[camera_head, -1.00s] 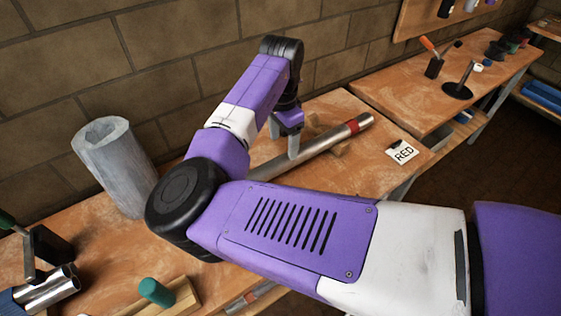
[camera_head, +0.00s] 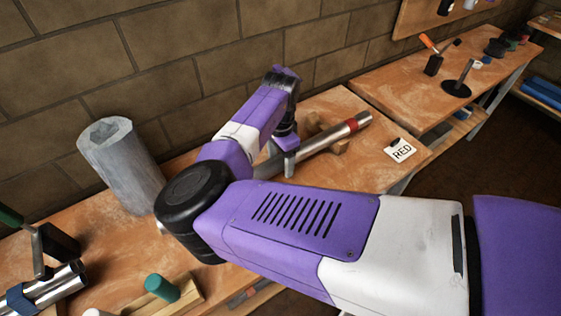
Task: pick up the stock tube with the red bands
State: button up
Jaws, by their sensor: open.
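The stock tube with the red bands (camera_head: 327,139) is a long silver tube lying across wooden blocks on the bench. One red band (camera_head: 352,125) shows near its far right end. Its left part is hidden behind my arm. A white card reading RED (camera_head: 400,150) lies to the right of the tube. My gripper (camera_head: 288,166) points down at the tube's middle, with a grey finger in front of the tube. The jaws are open. The other finger is hidden, and I cannot tell whether the tube lies between them.
A grey rough cylinder (camera_head: 121,165) stands on the bench at left. A green-capped piece (camera_head: 162,288) and silver tubes with a blue band (camera_head: 48,288) are at front left. A brick wall (camera_head: 170,60) runs behind. A second bench (camera_head: 420,90) holds tools at upper right.

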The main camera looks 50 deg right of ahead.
grip_shut()
jog(key=shift+r, duration=0.1)
jog(key=shift+r, duration=0.1)
